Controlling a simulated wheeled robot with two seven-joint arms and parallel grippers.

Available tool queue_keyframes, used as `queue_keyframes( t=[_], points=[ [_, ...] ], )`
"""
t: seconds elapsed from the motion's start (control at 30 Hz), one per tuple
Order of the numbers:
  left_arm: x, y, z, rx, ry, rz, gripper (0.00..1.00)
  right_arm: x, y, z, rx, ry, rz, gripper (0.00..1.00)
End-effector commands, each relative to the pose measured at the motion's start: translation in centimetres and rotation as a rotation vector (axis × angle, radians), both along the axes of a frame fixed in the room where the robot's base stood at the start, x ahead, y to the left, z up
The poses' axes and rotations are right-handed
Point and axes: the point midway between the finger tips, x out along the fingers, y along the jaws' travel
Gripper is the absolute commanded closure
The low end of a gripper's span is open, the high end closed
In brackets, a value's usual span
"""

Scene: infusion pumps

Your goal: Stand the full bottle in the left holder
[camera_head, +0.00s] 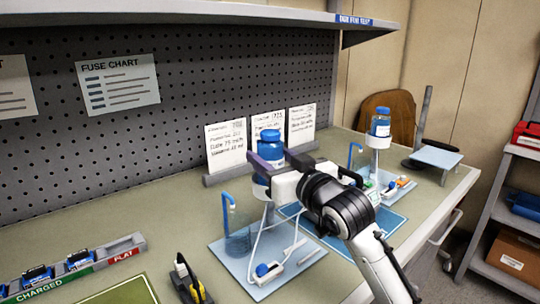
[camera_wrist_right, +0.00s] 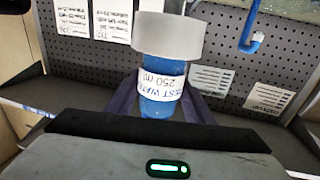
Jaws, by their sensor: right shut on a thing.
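A blue bottle (camera_head: 271,144) is held upright between the dark fingers of my right gripper (camera_head: 280,160). The wrist view is upside down; there the bottle (camera_wrist_right: 163,95) shows a white "250 ml" label. A pale round holder cup (camera_wrist_right: 166,36) is at the bottle's lower end, in line with it. Whether the bottle rests on its floor is hidden. In the head view, the left holder (camera_head: 260,192) shows partly below my gripper, above the left pump base (camera_head: 240,268). The right holder (camera_head: 378,142) carries another blue bottle (camera_head: 380,122). My left gripper is not in view.
A blue hooked tube (camera_head: 229,212) stands left of the left holder. Note cards (camera_head: 226,145) stand behind. A charging rack (camera_head: 75,268) and a yellow-black tool (camera_head: 188,282) are at the front left. A shelf (camera_head: 250,13) overhangs the back.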

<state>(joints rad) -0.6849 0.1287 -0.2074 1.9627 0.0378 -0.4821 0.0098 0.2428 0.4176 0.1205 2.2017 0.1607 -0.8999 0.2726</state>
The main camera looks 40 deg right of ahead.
Motion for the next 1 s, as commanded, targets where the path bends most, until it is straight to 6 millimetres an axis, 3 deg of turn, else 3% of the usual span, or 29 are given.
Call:
queue_keyframes(
  t=[1.0],
  points=[
    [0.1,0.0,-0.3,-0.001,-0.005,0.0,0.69,0.0,0.0,-1.2,0.0,-0.003,0.0,0.83]
  ],
)
